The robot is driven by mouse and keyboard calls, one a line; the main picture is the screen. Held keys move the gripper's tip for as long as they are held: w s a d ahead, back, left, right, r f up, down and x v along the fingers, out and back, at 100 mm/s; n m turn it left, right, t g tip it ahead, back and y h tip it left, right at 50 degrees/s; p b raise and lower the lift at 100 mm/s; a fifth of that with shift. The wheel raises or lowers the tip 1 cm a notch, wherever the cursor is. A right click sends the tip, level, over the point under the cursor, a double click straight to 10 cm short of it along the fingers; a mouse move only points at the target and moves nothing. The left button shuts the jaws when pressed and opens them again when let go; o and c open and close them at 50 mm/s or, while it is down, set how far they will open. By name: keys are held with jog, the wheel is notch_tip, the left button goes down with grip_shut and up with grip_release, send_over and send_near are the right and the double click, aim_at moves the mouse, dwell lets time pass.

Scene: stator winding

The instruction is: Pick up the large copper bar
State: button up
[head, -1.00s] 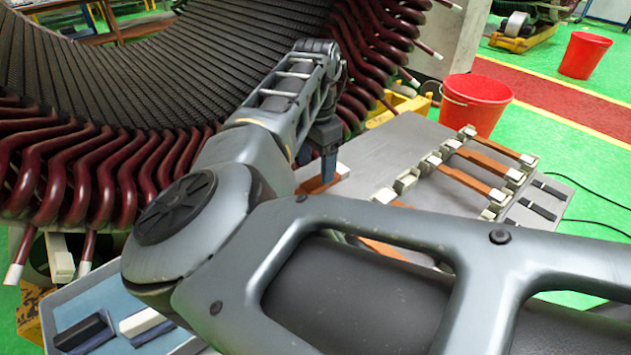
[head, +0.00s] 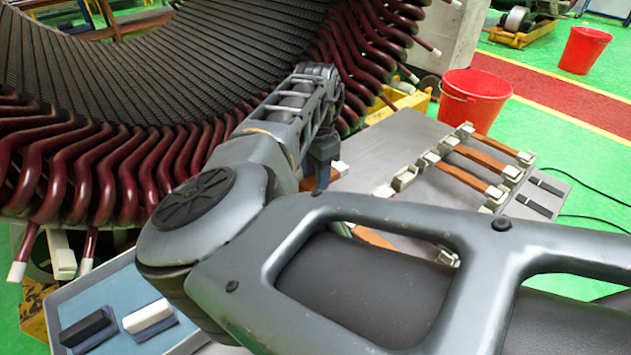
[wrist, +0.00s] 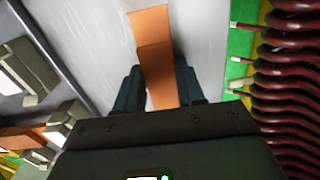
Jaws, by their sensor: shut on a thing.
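An orange-brown copper bar (wrist: 156,75) lies between the two fingers of my gripper (wrist: 159,88) in the wrist view. My gripper is shut on it, and the bar's far part extends beyond the fingers over the grey surface. In the head view my gripper (head: 322,180) points down at the left edge of the grey table. A small part of copper colour (head: 308,184) shows beside the fingers there. The arm hides most of that area, so I cannot tell whether the bar is clear of the table.
More copper bars (head: 470,176) rest in cream holders on the grey table (head: 410,130). The stator with dark red coil ends (head: 110,180) stands close on the left. A blue tray (head: 105,290) with small blocks is at lower left. A red bucket (head: 475,100) stands behind the table.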

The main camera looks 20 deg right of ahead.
grip_shut()
jog(key=shift+r, duration=0.15)
